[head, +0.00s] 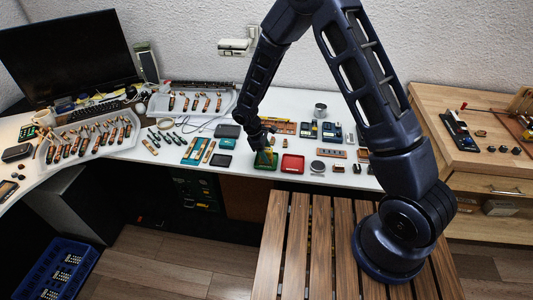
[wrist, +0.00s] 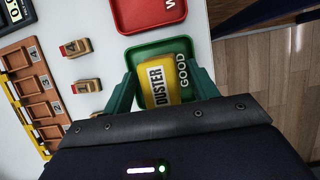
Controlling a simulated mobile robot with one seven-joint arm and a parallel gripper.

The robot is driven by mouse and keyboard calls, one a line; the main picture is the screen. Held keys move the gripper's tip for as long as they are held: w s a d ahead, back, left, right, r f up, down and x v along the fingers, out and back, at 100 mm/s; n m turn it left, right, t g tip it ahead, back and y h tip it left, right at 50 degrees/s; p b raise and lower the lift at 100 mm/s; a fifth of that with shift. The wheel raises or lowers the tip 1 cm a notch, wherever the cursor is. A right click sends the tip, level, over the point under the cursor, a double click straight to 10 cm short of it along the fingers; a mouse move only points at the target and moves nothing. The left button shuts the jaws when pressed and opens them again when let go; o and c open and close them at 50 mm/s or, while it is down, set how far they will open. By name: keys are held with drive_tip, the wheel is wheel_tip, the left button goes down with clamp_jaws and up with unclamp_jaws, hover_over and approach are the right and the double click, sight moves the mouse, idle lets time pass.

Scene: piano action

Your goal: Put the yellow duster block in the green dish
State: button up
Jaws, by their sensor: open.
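The yellow duster block (wrist: 165,84), marked DUSTER, lies in the green dish (wrist: 150,50) in the wrist view, as far as I can tell on its floor. The dish is marked GOOD. My gripper (wrist: 161,68) is open, with one green finger on each side of the block; I cannot tell whether either touches it. The block's near end is hidden by my gripper body. In the head view my gripper (head: 266,154) is down over the green dish (head: 257,167), and only a little yellow shows there.
A red dish (head: 292,164) stands right beside the green one. Small numbered wooden blocks (wrist: 87,87) and a slotted numbered rack (wrist: 33,95) lie to the left in the wrist view. The white table's front edge is close.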

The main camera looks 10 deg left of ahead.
drive_tip(key=v, duration=1.1)
drive_tip(key=shift+a+r, duration=0.2)
drive_tip(key=shift+r, duration=0.1)
drive_tip(key=w+d+r+m+t+y, duration=0.1)
drive_tip(key=d+r+m, duration=0.3)
drive_tip(key=d+r, duration=0.85)
drive_tip(key=w+d+r+m+y, duration=0.2)
drive_tip(key=d+r+m, duration=0.3)
drive_tip(key=d+r, duration=0.7)
drive_tip(key=s+d+r+m+t, duration=0.1)
drive_tip(key=s+d+r+m, duration=0.2)
drive_tip(key=s+d, duration=0.6)
drive_tip(key=s+d+r+m+t+y, duration=0.1)
drive_tip(key=s+d+m, duration=0.5)
drive_tip(key=d, duration=0.6)
wheel_tip(320, 180, up, 3)
drive_tip(key=s+t, duration=0.1)
drive_tip(key=s, duration=0.1)
drive_tip(key=shift+s+f+t, duration=0.2)
drive_tip(key=shift+s+t, duration=0.1)
drive_tip(key=shift+s, duration=0.05)
